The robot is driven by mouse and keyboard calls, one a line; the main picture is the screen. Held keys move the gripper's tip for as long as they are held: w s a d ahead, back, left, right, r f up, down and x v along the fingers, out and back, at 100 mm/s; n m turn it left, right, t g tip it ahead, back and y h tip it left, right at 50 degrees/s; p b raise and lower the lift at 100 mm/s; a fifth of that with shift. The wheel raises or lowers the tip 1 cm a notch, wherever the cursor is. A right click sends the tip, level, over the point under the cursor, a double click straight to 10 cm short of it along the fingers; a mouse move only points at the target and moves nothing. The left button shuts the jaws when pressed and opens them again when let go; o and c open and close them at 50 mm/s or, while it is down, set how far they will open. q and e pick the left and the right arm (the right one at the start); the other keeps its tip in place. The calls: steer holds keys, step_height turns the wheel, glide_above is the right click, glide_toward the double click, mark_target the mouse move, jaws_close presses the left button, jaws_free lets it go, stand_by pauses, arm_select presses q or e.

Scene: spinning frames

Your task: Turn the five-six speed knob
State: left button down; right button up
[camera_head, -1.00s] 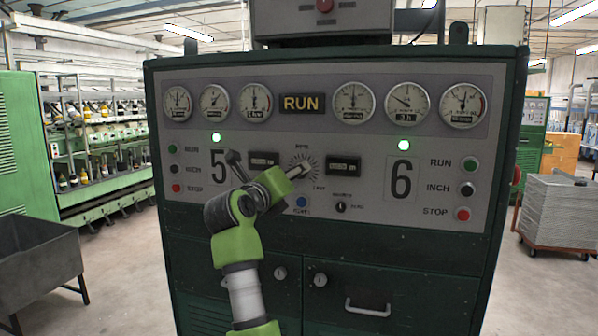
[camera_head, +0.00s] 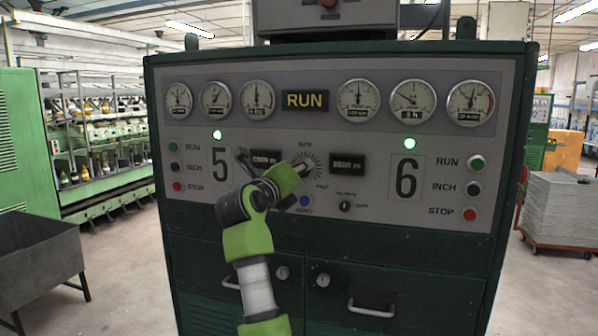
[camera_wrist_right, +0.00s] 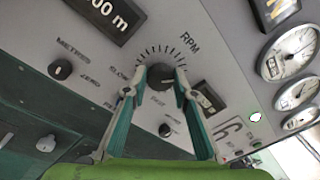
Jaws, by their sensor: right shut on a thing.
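The speed knob (camera_wrist_right: 161,77) is a round dark knob with a ring of tick marks marked RPM and SLOW. It sits on the grey panel between the large 5 and 6. My right gripper (camera_wrist_right: 160,73) has one finger on each side of the knob and is shut on it. In the head view my green right arm comes up from below, and the right gripper (camera_head: 307,168) covers most of the knob. The dial ticks (camera_head: 311,157) show around its tip. The knob's exact pointer angle is hard to tell. My left gripper is not in view.
A small metres-zero knob (camera_head: 345,206) and a blue button (camera_head: 305,201) lie below the dial. Counters (camera_head: 347,163) flank it. RUN, INCH and STOP buttons (camera_head: 473,189) are at the right.

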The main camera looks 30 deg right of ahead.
steer(key=n+p, duration=0.2)
steer(key=n, duration=0.1)
steer(key=shift+n, duration=0.4)
steer(key=o, duration=1.1)
steer(key=shift+d, duration=0.1)
